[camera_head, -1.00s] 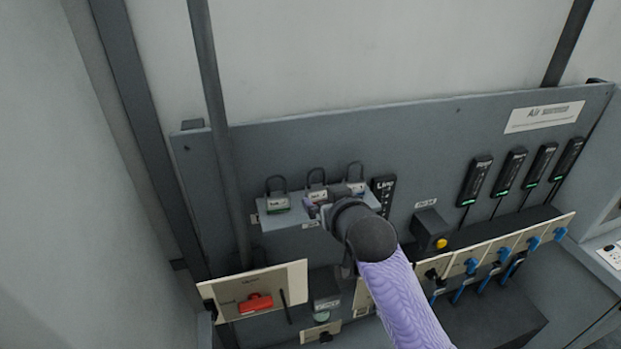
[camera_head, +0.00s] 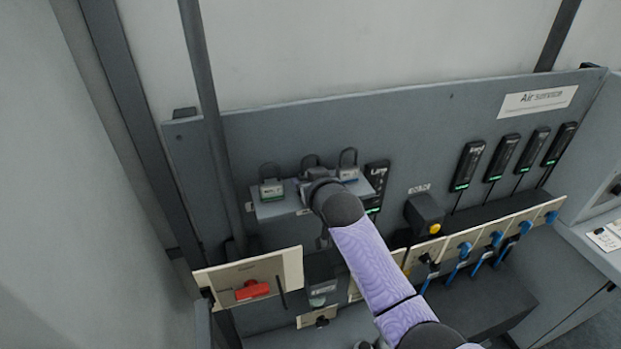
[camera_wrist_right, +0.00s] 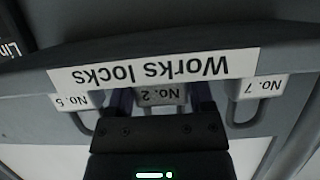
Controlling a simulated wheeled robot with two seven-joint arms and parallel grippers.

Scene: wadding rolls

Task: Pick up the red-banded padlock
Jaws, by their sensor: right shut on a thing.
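Three padlocks stand in a row on a grey shelf (camera_head: 284,209). The left one (camera_head: 271,190) has a green band and the right one (camera_head: 348,174) a blue band. The middle padlock (camera_head: 310,160) is mostly behind my right gripper (camera_head: 307,184); only its shackle shows clearly. No red band is visible on it. In the right wrist view, upside down, my right gripper's fingers stand either side of the padlock labelled No. 2 (camera_wrist_right: 160,96), shut on it. No. 7 (camera_wrist_right: 258,88) and No. 5 (camera_wrist_right: 76,101) flank it. My left gripper is out of view.
A "Works locks" label (camera_wrist_right: 155,68) runs along the shelf's front edge. A dark device (camera_head: 377,180) hangs close right of the shelf. A grey post (camera_head: 213,120) rises left of it. Below is a cream panel with a red handle (camera_head: 252,290).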

